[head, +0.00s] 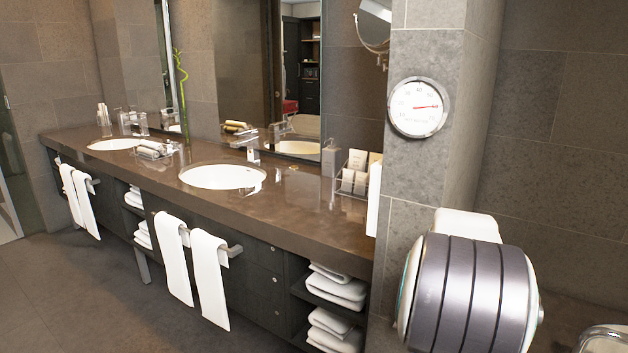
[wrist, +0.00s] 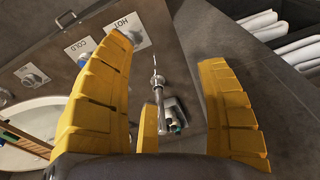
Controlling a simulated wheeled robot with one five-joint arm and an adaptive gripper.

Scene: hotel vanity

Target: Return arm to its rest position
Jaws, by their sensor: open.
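My gripper (wrist: 165,55) shows in the wrist view with its yellow fingers spread wide apart. Nothing is held between them. Beyond the gap is a metal faucet-like fitting (wrist: 158,95), and a third yellow finger part covers some of it. I cannot tell how far the fingers are from it. In the head view the fingers are not visible; a large grey banded part at the lower right looks like my arm.
The brown vanity counter (head: 290,217) runs along the wall with sinks (head: 222,177) and mirrors. A dial gauge (head: 418,107) hangs on the tiled pillar. White towels (head: 209,278) hang in front. The wrist view shows HOT (wrist: 127,23) and COLD (wrist: 87,46) labels. Floor at left is clear.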

